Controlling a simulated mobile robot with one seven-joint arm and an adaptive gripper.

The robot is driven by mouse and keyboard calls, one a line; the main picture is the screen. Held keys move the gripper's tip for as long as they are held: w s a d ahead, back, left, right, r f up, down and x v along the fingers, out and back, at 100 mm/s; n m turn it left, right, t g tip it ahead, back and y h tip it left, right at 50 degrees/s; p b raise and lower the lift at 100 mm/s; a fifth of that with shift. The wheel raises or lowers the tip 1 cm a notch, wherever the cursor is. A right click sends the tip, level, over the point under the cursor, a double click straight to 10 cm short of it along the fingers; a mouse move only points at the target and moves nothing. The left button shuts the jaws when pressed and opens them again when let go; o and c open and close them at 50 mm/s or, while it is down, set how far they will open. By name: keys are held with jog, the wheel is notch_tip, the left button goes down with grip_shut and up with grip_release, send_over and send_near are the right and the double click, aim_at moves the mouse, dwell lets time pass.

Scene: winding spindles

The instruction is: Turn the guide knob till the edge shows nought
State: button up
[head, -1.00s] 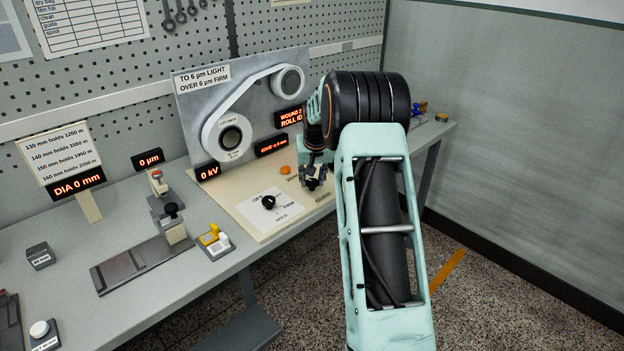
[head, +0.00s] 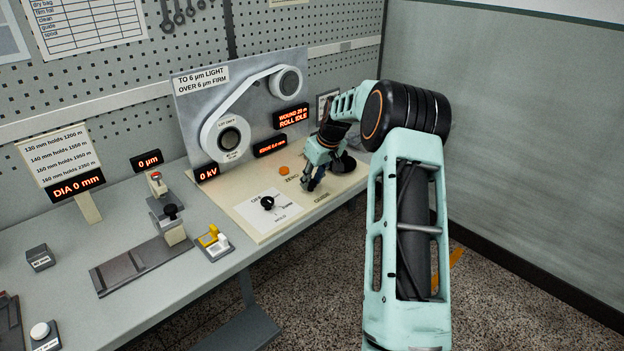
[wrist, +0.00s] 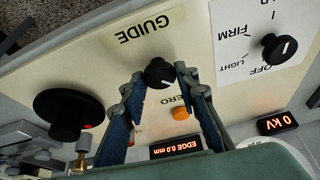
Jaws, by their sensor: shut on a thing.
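The black guide knob (wrist: 158,73) with a white pointer line sits by the upside-down GUIDE label (wrist: 150,26) in the wrist view. My gripper (wrist: 157,75) is shut on it, a blue-padded finger at each side. In the head view my gripper (head: 308,187) points down at the cream panel and mostly hides the knob. The edge display (wrist: 175,147) reads "EDGE 0.0 mm", upside down in the wrist view. It also shows on the panel in the head view (head: 270,146), where its digits are small.
An orange ZERO button (wrist: 180,113) lies between my fingers in the wrist view. A selector knob (head: 268,202) stands left of my gripper. A wide black disc (wrist: 68,113) is on the other side. The spindle board (head: 250,115) rises behind; its sign (head: 292,116) reads ROLL IDLE.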

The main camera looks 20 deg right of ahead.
dwell(0.3)
jog(key=o, duration=1.1)
jog(key=shift+r, duration=0.1)
jog(key=v, duration=1.2)
